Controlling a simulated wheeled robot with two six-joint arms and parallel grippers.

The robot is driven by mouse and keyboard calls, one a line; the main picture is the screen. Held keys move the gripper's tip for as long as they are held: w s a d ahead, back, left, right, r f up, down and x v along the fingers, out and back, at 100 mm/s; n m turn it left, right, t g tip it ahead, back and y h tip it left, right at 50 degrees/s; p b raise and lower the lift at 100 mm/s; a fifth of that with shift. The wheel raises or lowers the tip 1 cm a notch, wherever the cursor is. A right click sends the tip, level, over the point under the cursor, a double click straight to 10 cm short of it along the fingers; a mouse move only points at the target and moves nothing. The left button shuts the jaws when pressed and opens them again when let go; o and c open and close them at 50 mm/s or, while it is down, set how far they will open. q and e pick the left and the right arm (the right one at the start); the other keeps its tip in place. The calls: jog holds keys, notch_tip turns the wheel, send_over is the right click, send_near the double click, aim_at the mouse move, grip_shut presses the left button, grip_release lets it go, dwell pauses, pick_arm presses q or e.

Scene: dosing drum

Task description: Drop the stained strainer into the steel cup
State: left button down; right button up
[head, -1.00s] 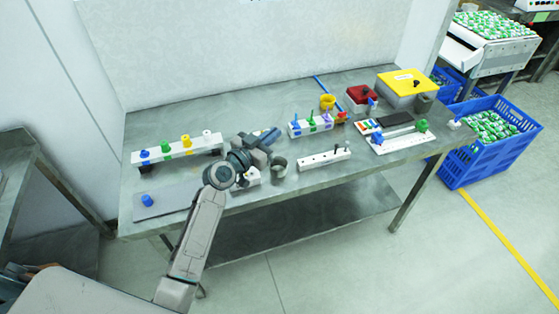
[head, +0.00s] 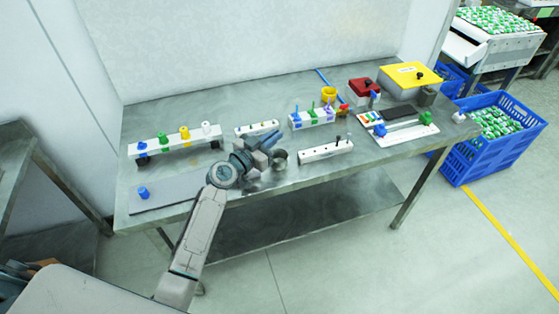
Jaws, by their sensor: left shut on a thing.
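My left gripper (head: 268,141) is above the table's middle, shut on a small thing. The jaws and wrist hide that thing, so I cannot make out whether it is the stained strainer. A grey steel cup (head: 280,161) stands close by the gripper, just right of and below it in the picture. The gripper partly covers the view around the cup, and I cannot see inside it. No strainer shows clearly elsewhere. My right gripper is not in view.
The steel table (head: 235,95) holds a white rack with coloured knobs (head: 177,142), a white rail (head: 325,151), a rack of coloured pegs (head: 312,118), a yellow cup (head: 329,94), a red box (head: 363,92) and a yellow-lidded box (head: 410,76). A blue crate (head: 490,145) stands right.

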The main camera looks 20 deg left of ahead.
pick_arm(q)
jog(key=c, duration=1.6)
grip_release()
jog(key=shift+o, duration=0.4)
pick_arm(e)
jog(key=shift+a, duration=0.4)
